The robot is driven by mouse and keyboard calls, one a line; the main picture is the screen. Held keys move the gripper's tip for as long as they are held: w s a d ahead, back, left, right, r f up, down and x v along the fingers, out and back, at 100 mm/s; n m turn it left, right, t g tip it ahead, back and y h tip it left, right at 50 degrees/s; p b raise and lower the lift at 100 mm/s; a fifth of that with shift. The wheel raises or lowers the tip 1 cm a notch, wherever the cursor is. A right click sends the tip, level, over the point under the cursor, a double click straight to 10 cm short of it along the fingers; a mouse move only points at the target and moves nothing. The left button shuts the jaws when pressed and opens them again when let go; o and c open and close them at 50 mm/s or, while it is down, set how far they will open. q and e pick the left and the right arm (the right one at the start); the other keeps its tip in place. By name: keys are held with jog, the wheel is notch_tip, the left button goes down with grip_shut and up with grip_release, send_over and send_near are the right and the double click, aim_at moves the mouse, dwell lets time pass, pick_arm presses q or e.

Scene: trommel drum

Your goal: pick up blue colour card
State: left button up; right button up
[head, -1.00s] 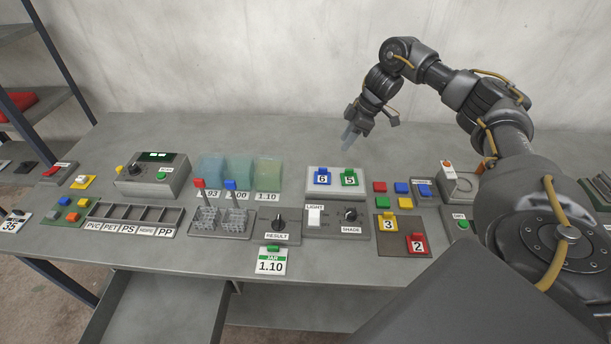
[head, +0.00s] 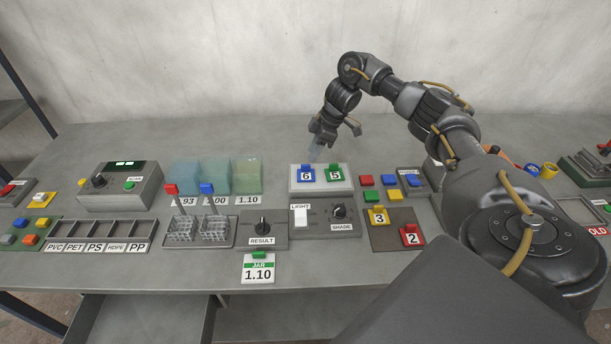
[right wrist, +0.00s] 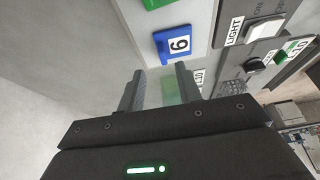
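A blue card marked 6 (head: 306,174) lies on a pale raised box (head: 321,187), left of a green card marked 5 (head: 335,174). In the right wrist view the blue card (right wrist: 173,45) is beyond the fingertips, with its blue tab on one side. My right gripper (head: 315,154) is just behind and above the blue card in the head view, apart from it. In the right wrist view its two fingers (right wrist: 160,84) are spread with nothing between them. My left gripper is not in view.
A yellow card marked 3 (head: 378,216) and a red card marked 2 (head: 411,236) lie on a dark plate at the right. A light and shade panel (head: 325,228) is in front of the pale box. Small coloured blocks (head: 367,181) sit right of the box. The back table strip is clear.

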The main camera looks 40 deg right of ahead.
aim_at(306, 172)
jog(key=shift+s+f, duration=0.1)
jog(key=shift+s, duration=0.1)
jog(key=p+x, duration=0.1)
jog(key=x, duration=0.4)
jog(key=shift+a, duration=0.1)
jog(key=shift+c, duration=0.2)
grip_shut()
